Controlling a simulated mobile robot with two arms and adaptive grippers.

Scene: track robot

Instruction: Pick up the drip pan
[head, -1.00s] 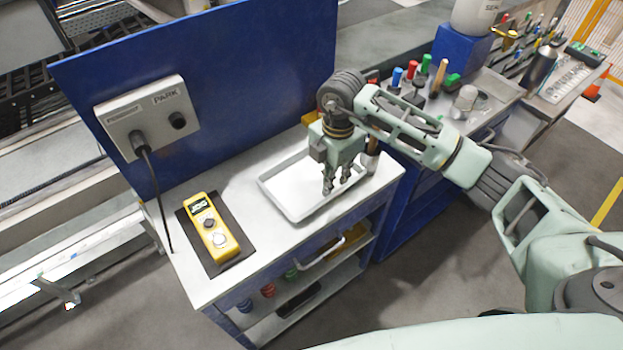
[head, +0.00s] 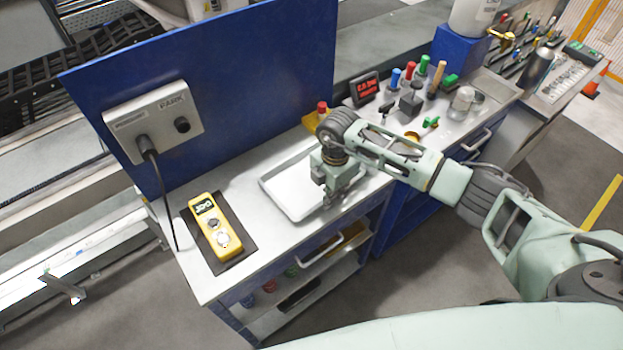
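The drip pan (head: 290,188) is a shallow white rectangular tray lying flat on the light worktop of a blue cart, in the middle of the head view. My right gripper (head: 330,202) points down at the pan's right end, by its near right corner. The gripper body covers that end of the pan. Its fingertips are small and partly hidden here, so I cannot tell whether they are apart or closed on the rim. My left gripper is not in the view.
A yellow handheld pendant (head: 212,224) lies on a black mat left of the pan. A blue panel with a grey socket box (head: 153,118) stands behind.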

